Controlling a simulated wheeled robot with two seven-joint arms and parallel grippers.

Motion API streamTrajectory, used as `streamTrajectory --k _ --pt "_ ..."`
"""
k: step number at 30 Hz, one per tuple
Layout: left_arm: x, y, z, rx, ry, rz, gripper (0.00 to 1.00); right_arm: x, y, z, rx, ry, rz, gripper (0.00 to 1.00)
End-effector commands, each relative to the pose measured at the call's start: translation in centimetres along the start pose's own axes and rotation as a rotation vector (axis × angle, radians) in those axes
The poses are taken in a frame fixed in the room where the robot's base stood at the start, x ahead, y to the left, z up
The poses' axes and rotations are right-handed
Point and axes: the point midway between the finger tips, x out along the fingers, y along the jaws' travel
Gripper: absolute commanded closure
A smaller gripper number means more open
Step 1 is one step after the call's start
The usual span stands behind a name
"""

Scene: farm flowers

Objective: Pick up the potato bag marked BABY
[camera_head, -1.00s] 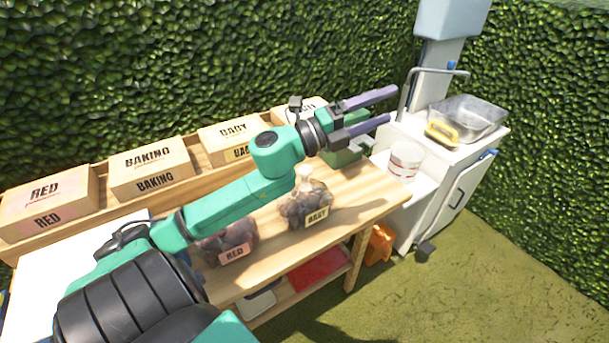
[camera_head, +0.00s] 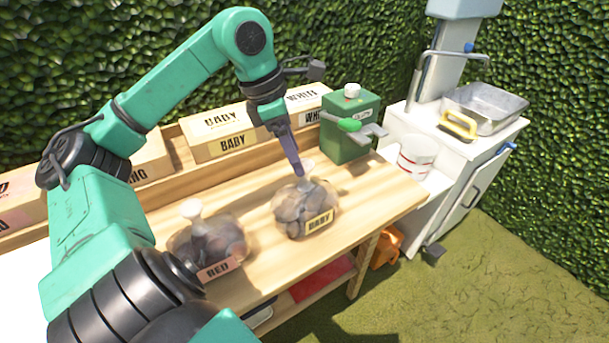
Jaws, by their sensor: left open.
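The potato bag marked BABY (camera_head: 300,212) stands on the wooden bench (camera_head: 372,205), a clear bag with a gathered neck and a pale BABY label on its front. My left gripper (camera_head: 298,170) points down just above it, its purple fingers at the bag's neck. One finger hides most of the other, and the neck is partly covered. The gripper is open, and the bag still rests on the bench. My right gripper is not in view.
A bag marked RED (camera_head: 212,248) stands to the left on the bench, under my left arm. A green machine (camera_head: 352,125) stands behind right. Boxes marked BABY (camera_head: 224,132) and WHITE (camera_head: 303,102) line the back. A white cart (camera_head: 455,150) is at right.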

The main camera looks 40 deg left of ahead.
Motion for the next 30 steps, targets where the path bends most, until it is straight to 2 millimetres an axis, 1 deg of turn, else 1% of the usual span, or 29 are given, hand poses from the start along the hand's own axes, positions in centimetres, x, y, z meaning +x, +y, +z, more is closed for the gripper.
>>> streamTrajectory --k 5,7,9,10,12,17,18,20,21,22,23,30 --pt "2.3 -0.1 0.3 0.001 0.001 -0.005 0.27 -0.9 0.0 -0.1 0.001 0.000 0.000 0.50" --pt "3.6 -0.2 0.5 0.002 0.002 -0.005 0.27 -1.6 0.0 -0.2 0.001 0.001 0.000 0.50" --pt "5.0 -0.1 0.5 0.001 0.001 -0.004 0.27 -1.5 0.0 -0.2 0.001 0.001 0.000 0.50" --pt "5.4 -0.1 0.5 0.001 0.000 -0.003 0.27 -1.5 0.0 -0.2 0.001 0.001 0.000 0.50" --pt "5.8 -0.1 0.5 0.002 -0.001 -0.002 0.27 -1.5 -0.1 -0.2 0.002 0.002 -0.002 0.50" --pt "5.8 -0.1 0.5 0.002 -0.001 -0.001 0.27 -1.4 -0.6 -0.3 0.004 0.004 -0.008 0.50" --pt "5.8 -0.1 0.5 0.002 -0.001 -0.001 0.42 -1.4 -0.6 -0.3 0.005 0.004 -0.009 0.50" --pt "5.8 -0.1 0.5 0.002 -0.001 -0.001 0.65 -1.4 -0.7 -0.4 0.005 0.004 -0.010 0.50" --pt "5.8 -0.1 0.5 0.002 -0.001 -0.001 0.81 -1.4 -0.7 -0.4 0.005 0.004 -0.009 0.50" --pt "5.8 -0.1 0.5 0.002 -0.001 -0.001 0.92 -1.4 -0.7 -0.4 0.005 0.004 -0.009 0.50" --pt "5.8 -0.1 0.5 0.002 -0.001 -0.001 1.00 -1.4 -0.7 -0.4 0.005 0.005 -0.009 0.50" --pt "5.8 -0.1 0.5 0.002 -0.001 -0.001 1.00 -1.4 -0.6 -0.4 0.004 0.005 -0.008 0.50"
